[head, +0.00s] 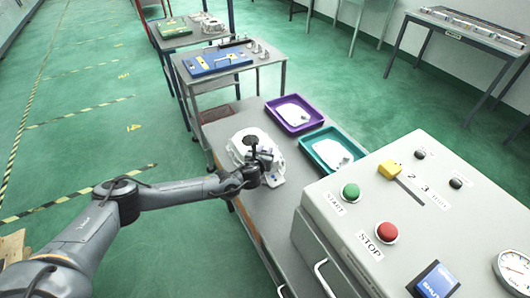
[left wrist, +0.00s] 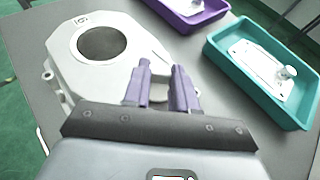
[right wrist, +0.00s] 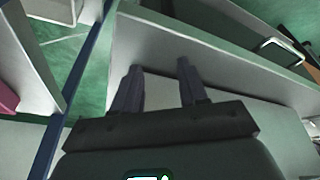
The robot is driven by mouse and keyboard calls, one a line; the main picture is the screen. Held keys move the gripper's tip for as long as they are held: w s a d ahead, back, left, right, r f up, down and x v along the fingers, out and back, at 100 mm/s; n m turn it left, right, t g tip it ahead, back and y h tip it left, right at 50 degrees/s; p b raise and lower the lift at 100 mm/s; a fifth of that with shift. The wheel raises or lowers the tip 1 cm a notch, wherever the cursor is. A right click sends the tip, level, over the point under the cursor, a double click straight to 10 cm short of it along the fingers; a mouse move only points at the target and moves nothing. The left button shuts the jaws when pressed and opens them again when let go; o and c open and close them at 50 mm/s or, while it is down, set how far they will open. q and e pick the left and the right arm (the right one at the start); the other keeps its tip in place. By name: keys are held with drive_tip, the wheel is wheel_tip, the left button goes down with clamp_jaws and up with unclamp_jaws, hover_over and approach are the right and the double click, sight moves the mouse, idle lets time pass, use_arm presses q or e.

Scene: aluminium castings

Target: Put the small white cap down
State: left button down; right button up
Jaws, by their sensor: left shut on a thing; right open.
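My left gripper (head: 264,164) is over the front right side of a white casting (head: 237,150) on the grey table. In the left wrist view its two purple fingers (left wrist: 163,72) stand close together in front of the casting (left wrist: 65,65), which has a round dark opening. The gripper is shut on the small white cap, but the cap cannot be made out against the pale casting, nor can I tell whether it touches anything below. My right gripper (right wrist: 158,68) is open and empty beside pale grey panels; the head view does not show it.
A purple tray (head: 272,119) and a teal tray (head: 308,158), each with white parts, stand right of the casting. A grey control box (head: 330,215) with buttons stands at front right.

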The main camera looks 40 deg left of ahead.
use_arm(q)
drive_tip(key=shift+f, duration=0.1)
drive_tip(key=c, duration=0.9)
unclamp_jaws()
drive_tip(key=shift+s+d+r, duration=0.1)
drive_tip(key=shift+s+r, duration=0.15)
drive_tip(key=shift+r, duration=0.05)
drive_tip(key=p+v, duration=0.1)
drive_tip(key=v, duration=1)
drive_tip(key=shift+s, duration=0.2)
drive_tip(key=shift+r, duration=0.15)
